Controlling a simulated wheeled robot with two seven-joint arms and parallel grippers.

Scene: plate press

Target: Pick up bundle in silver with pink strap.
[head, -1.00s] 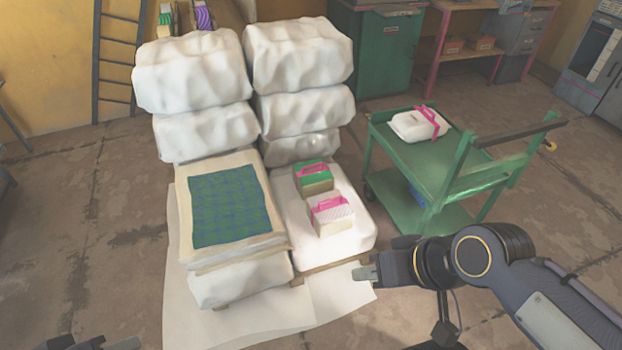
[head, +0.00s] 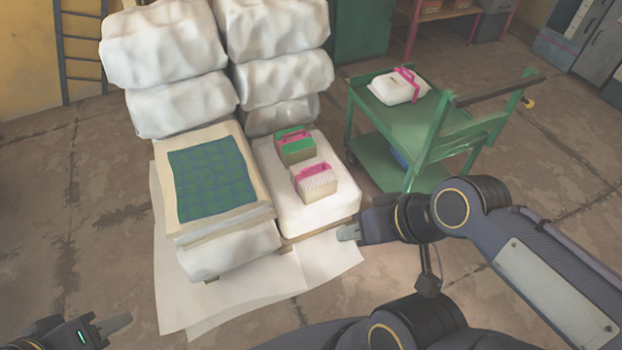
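A bundle with a silver-white striped top and a pink strap (head: 315,183) sits on a white wrapped bale (head: 335,208), at its front right. A green-topped bundle with a pink strap (head: 296,148) stands just behind it on the same bale. My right gripper (head: 348,232) is to the right and in front of the silver bundle, apart from it, near the bale's front right corner. My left gripper (head: 115,323) is low at the left, over the floor, far from the bundles. Neither gripper visibly holds anything; the finger gaps are too small to read.
A green cart (head: 425,122) at the right carries a white bundle with a pink strap (head: 400,86). Tall stacks of white bales (head: 165,45) stand behind. A pile with a blue-green checked cloth (head: 211,178) is left of the bundles. Floor is clear in front.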

